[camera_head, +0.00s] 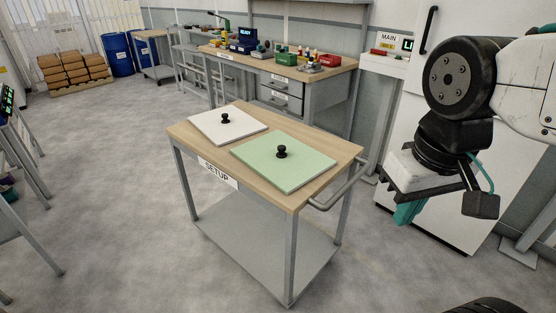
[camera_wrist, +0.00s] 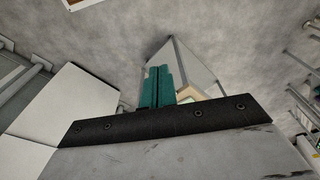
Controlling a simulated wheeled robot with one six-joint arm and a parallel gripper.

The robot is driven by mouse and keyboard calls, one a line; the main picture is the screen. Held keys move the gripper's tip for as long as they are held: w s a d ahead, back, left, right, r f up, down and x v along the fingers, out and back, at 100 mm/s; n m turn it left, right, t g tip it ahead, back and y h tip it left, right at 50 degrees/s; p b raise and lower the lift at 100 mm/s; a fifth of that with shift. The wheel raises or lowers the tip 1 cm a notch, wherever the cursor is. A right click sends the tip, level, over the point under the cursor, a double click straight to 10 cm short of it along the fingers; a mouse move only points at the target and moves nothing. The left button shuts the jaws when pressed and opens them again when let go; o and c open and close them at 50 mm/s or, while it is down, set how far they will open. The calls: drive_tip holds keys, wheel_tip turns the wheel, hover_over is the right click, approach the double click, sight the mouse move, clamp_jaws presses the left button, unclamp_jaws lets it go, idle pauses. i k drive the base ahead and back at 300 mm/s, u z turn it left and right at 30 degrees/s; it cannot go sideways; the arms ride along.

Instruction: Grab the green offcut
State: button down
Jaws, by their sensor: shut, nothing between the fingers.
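The green offcut (camera_head: 300,167) is a flat pale green sheet with a black knob (camera_head: 282,152) on top. It lies on the wooden top of the cart marked SETUP (camera_head: 182,131), at the right in the head view. My gripper (camera_head: 403,217) hangs in the air to the right of the cart, apart from the sheet. Its teal fingers also show in the wrist view (camera_wrist: 158,88), closed together and empty. In the wrist view part of the cart shows behind the fingers; the sheet cannot be made out for certain there.
A white sheet (camera_head: 238,131) with a black knob lies beside the green one. The cart has a handle rail (camera_head: 340,188) on its right side. A workbench (camera_head: 330,76) with tools and boxes stands behind. A white cabinet (camera_head: 408,125) stands behind my arm. The floor left of the cart is clear.

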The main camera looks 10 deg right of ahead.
sight(288, 163)
drive_tip(key=u, duration=0.5)
drive_tip(key=k, duration=0.65)
drive_tip(key=u, duration=0.95)
drive_tip(key=i, duration=1.55)
drive_tip(key=z, duration=1.15)
drive_tip(key=i, duration=0.65)
drive_tip(key=z, duration=0.55)
